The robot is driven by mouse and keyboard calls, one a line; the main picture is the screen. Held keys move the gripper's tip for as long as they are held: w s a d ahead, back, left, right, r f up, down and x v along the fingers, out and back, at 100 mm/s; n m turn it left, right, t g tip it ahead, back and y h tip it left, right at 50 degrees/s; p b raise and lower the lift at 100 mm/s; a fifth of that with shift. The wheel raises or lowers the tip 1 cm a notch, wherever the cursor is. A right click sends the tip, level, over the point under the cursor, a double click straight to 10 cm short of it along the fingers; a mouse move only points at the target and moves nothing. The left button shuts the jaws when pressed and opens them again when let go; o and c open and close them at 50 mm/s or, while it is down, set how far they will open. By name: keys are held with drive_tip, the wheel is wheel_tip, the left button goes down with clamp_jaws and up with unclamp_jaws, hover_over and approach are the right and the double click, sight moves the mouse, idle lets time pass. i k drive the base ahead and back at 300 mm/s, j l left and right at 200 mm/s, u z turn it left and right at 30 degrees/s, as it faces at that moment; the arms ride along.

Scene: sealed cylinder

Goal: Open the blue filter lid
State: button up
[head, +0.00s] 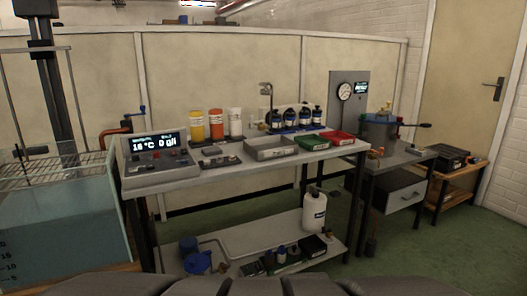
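Two blue items stand at the left end of the bench's lower shelf. One is a darker blue round item (188,244), and in front of it is a brighter blue one (197,263). Either could be the blue filter with its lid, but they are too small to tell, and I cannot see whether a lid is open or shut. A pale pipe (217,246) runs beside them. My gripper is not in view.
A white jug (314,212) and small dark items share the lower shelf. A water tank (60,225) stands left, a side table with drawer (403,197) right. Green floor shows at right.

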sight(199, 262)
drive_tip(key=l, duration=0.1)
drive_tip(key=i+j+u, duration=0.15)
drive_tip(key=i+u, duration=0.3)
drive_tip(key=i, duration=0.15)
drive_tip(key=i+u, duration=0.4)
drive_tip(key=i, duration=0.15)
